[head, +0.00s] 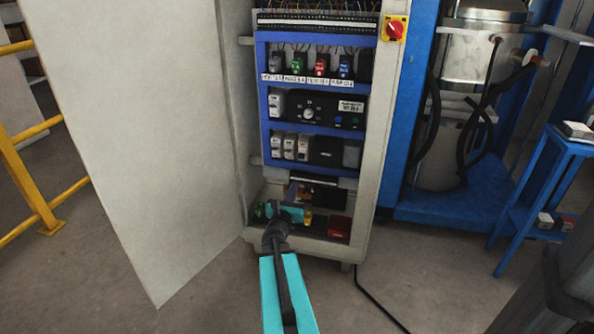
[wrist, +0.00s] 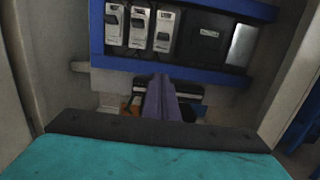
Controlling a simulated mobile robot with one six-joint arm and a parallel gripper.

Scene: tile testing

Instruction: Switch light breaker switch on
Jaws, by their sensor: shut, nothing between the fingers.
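An open electrical cabinet (head: 368,190) holds blue-framed rows of breakers. The top row has grey (head: 276,63), green (head: 298,64), red (head: 321,65) and blue (head: 345,66) switches above white labels too small to read. The middle row has a single breaker (head: 276,104). The lower row has three white breakers (head: 289,146), also seen at the top of the wrist view (wrist: 139,27). I cannot tell which is the light breaker or its position. My gripper (head: 293,190) is shut and empty, low in the cabinet below the lower row; its fingers (wrist: 160,92) point inward, apart from the breakers.
The cabinet door (head: 160,130) stands open at left. A red-yellow rotary switch (head: 395,28) is on the right frame. The cabinet floor holds a red block (head: 339,228) and small green and yellow items. A yellow railing (head: 25,180) stands left, blue equipment (head: 455,200) right.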

